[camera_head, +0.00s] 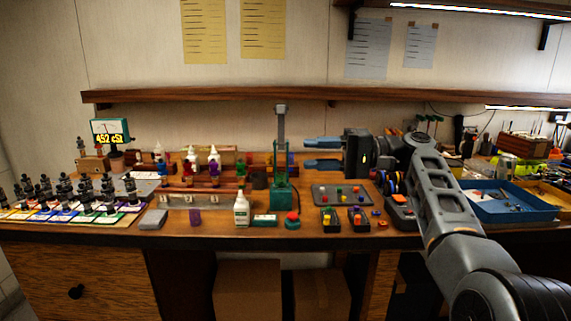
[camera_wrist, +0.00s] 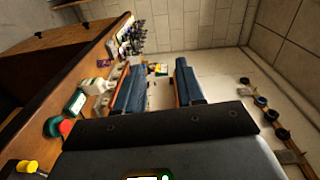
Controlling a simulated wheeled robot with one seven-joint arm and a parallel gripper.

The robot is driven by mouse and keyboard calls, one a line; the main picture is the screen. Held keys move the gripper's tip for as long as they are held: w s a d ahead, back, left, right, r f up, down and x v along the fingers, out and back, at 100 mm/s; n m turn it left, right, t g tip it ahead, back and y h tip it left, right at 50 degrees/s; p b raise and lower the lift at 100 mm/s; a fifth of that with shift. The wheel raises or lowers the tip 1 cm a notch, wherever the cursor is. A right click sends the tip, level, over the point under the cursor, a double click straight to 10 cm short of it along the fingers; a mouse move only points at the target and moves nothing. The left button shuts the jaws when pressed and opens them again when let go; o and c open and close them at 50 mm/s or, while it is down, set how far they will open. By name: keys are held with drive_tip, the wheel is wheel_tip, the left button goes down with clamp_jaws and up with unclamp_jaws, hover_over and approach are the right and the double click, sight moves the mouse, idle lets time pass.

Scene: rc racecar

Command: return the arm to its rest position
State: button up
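My arm (camera_head: 445,195) reaches in from the lower right of the head view. Its end bends left, with my gripper (camera_head: 322,153) above the workbench and its two blue fingers pointing left. The fingers are apart, one above the other, with nothing seen between them. The wrist view also shows my gripper (camera_wrist: 158,88) with a wide gap between its blue fingers. In the head view the fingertips are near the green stand (camera_head: 281,180) with a grey post; I cannot tell whether they touch it.
The workbench (camera_head: 215,240) is crowded. A white bottle (camera_head: 241,208), a red-topped green button (camera_head: 292,220) and small bins (camera_head: 330,226) stand near the front edge. Several dark figures (camera_head: 85,192) stand at left, a blue tray (camera_head: 500,207) at right. A wooden shelf (camera_head: 230,95) runs above.

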drive_tip(key=s+d+f+m+t+h, duration=0.2)
drive_tip(key=s+f+m+t+h, duration=0.1)
drive_tip(key=f, duration=1.1)
drive_tip(key=s+d+f+m+t+h, duration=0.2)
drive_tip(key=s+f+t, duration=0.1)
drive_tip(key=f, duration=1.1)
drive_tip(key=s+d+f+m+t+h, duration=0.1)
drive_tip(key=s+d+f+h, duration=0.25)
drive_tip(key=s+f, duration=0.55)
drive_tip(key=s+d+f+t+h, duration=0.2)
drive_tip(key=s+d+f+h, duration=0.15)
drive_tip(key=s+f, duration=0.55)
drive_tip(key=s+d+r+n+t+h, duration=0.1)
drive_tip(key=s+d+r+h, duration=0.15)
drive_tip(key=s, duration=0.95)
drive_tip(key=s+d+r+n+t+h, duration=0.1)
drive_tip(key=s+d+r+h, duration=0.15)
drive_tip(key=s, duration=0.85)
drive_tip(key=s+r+n+t, duration=0.1)
drive_tip(key=s+r, duration=0.5)
drive_tip(key=r, duration=0.4)
drive_tip(key=s+a+r+n+t, duration=0.1)
drive_tip(key=s+r+n+t, duration=0.1)
drive_tip(key=s+r, duration=0.5)
wheel_tip(320, 180, up, 3)
drive_tip(key=shift+f+n+h, duration=0.15)
drive_tip(key=shift+n+h, duration=0.15)
drive_tip(key=shift+h, duration=0.1)
